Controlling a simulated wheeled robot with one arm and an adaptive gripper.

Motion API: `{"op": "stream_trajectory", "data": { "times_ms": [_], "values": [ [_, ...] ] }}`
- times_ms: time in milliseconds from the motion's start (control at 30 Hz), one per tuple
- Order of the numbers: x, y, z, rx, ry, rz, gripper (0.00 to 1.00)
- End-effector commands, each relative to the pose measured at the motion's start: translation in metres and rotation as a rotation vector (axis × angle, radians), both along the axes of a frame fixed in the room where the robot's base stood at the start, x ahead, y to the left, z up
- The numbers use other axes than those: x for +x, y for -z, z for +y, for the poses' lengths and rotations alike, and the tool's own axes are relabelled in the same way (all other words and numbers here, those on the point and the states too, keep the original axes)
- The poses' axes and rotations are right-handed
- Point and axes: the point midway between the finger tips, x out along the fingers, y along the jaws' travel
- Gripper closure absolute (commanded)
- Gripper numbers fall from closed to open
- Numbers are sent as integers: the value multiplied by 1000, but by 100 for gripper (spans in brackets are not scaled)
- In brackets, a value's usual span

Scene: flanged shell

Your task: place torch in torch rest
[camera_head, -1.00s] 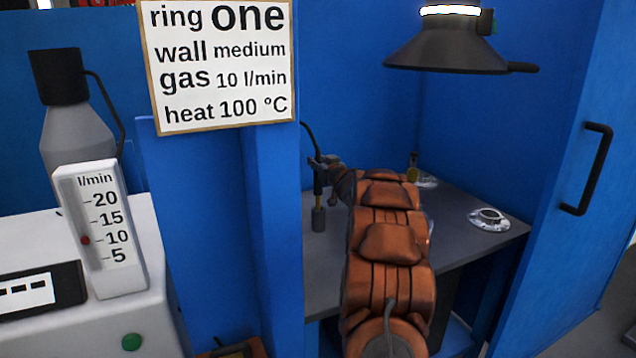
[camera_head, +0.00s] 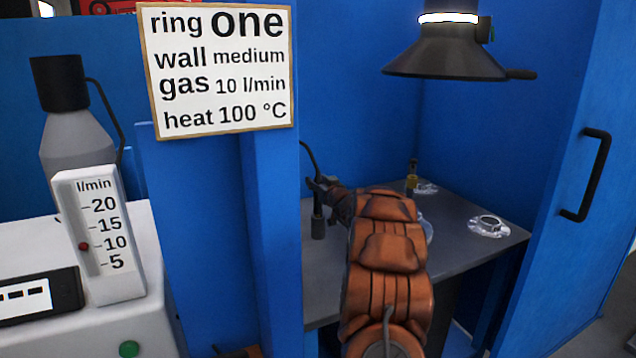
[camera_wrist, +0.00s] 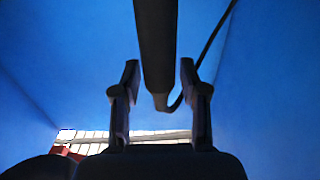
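The torch (camera_head: 317,202) is a dark upright rod with a black cable at its top end, at the back left of the grey table in the head view. The torch rest (camera_head: 318,229) is a short dark grey cylinder right under it. The torch's lower end meets or enters the rest; the thin nozzle does not show. My gripper (camera_head: 322,187) is at the torch's upper part, partly hidden by my arm. In the wrist view the torch (camera_wrist: 156,45) lies between the two fingers (camera_wrist: 159,80), which are close on both sides. Contact is hard to see there.
The grey table (camera_head: 450,245) also holds a small amber-and-black bottle (camera_head: 411,178) and a clear flanged piece (camera_head: 488,225) at the right. A black lamp-like hood (camera_head: 447,52) hangs above. Blue walls enclose the table. A sign (camera_head: 218,70) hangs at the left.

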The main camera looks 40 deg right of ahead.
Motion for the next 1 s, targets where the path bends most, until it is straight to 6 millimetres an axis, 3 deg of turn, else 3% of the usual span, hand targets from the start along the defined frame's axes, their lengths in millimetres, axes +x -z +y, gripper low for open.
{"op": "stream_trajectory", "data": {
  "times_ms": [467, 1000],
  "values": [
    [-2, -2, 0, 0, 1, 1, 46],
    [-64, -2, 22, 1, 1, 1, 46]
  ]
}}
